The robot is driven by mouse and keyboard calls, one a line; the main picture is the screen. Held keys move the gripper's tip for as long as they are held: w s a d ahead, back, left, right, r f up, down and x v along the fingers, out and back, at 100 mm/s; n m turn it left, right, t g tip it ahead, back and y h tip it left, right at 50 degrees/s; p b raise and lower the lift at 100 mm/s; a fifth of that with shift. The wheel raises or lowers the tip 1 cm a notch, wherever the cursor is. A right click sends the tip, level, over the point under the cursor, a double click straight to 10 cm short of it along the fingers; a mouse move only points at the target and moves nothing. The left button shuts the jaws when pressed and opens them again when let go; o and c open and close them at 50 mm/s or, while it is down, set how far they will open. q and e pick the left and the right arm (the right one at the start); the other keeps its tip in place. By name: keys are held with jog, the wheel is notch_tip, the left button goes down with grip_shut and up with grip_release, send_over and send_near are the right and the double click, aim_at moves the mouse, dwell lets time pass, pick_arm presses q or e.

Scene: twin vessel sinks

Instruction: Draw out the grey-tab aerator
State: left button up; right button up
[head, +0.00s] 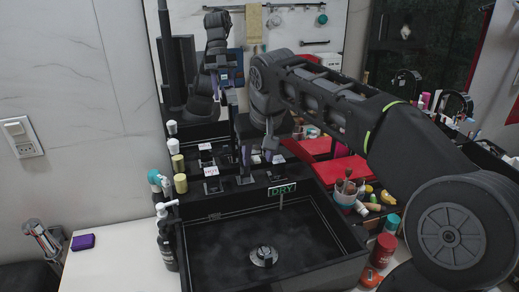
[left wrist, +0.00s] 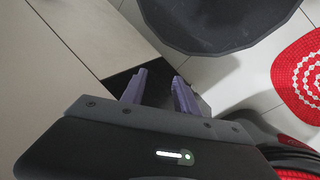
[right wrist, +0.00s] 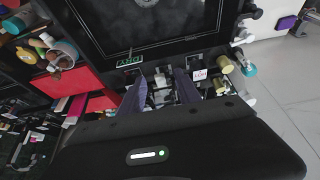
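My right gripper (head: 258,158) reaches down behind the black sink, among the small fittings on its back ledge. In the right wrist view its purple fingers (right wrist: 162,88) are apart, with small pale grey-white pieces (right wrist: 162,82) showing between and beyond them. I cannot tell whether one of these is the grey-tab aerator, or whether the fingers touch them. My left gripper (left wrist: 158,92) is open and empty above the floor, outside the head view.
The black sink (head: 190,250) has a round drain (head: 263,256) and a green DRY sign (head: 282,190) at its back edge. Bottles (head: 167,240) line its left side. A brush cup (head: 346,192) and a red bottle (head: 384,250) stand right. A purple box (head: 83,242) lies on the left counter.

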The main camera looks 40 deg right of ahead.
jog(key=shift+c, duration=0.2)
grip_shut()
dwell(0.3)
jog(key=shift+s, duration=0.2)
jog(key=shift+s+a+b, duration=0.3)
jog(key=shift+s+b, duration=0.15)
jog(key=shift+s, duration=0.4)
jog(key=shift+s+a+b, duration=0.35)
jog(key=shift+s+b, duration=0.1)
jog(key=shift+s, duration=0.45)
jog(key=shift+s+a+b, duration=0.3)
jog(key=shift+s+b, duration=0.15)
jog(key=shift+s, duration=0.4)
jog(key=shift+s+a+r+p, duration=0.1)
jog(key=shift+s+a+r, duration=0.2)
jog(key=shift+s+r, duration=0.35)
jog(key=shift+s+a+r+p, duration=0.1)
jog(key=shift+s+a+r, duration=0.2)
jog(key=shift+s, duration=0.65)
jog(key=shift+s+a+r+p, duration=0.1)
jog(key=shift+s+a+r, duration=0.15)
jog(key=shift+s+r, duration=0.45)
jog(key=shift+s+f, duration=0.1)
jog(key=shift+f, duration=0.05)
